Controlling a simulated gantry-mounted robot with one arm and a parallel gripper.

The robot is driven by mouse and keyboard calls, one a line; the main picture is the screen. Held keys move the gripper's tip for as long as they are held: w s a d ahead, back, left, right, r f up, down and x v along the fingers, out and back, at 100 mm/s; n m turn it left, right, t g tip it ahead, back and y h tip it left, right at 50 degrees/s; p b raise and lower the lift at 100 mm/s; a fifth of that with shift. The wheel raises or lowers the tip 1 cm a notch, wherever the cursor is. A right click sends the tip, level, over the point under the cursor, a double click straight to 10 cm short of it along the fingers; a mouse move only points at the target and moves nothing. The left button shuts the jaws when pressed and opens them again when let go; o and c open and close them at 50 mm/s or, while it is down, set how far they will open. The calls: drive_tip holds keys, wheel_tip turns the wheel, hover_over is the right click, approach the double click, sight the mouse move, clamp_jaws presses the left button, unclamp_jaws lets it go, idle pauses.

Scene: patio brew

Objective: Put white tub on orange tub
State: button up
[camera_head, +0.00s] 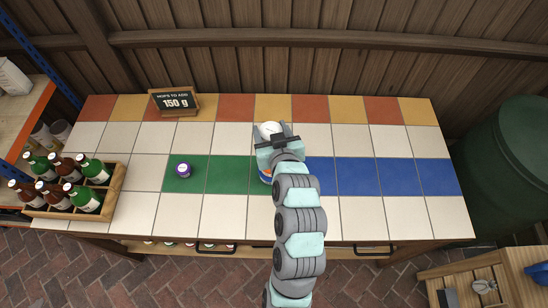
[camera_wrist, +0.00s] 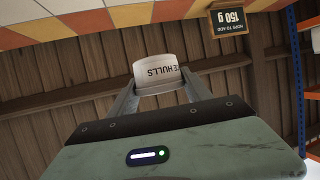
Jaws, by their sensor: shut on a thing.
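The white tub (camera_head: 269,129) is between the fingers of my gripper (camera_head: 272,134), over the rear part of the tiled table in the head view. In the wrist view the white tub (camera_wrist: 157,71) is clasped by both fingertips, and its lettering, ending in "HULLS", appears upside down. My gripper is shut on it. A small container with white, blue and orange parts (camera_head: 265,173) stands on the middle row, mostly hidden by my arm. It may be the orange tub, but I cannot tell its full colour or its top.
A wooden crate (camera_head: 110,190) of several bottles is at the left end. A "150 g" sign (camera_head: 175,102) stands at the back. The blue tiles (camera_head: 380,177) on the right are clear.

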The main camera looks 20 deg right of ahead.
wheel_tip(320, 180, down, 12)
drive_tip(key=shift+f+b, duration=0.25)
drive_tip(key=shift+b, duration=0.2)
drive_tip(key=shift+f, duration=0.1)
drive_tip(key=shift+f, duration=0.15)
drive_tip(key=o, duration=1.3)
drive_tip(key=shift+o, duration=0.2)
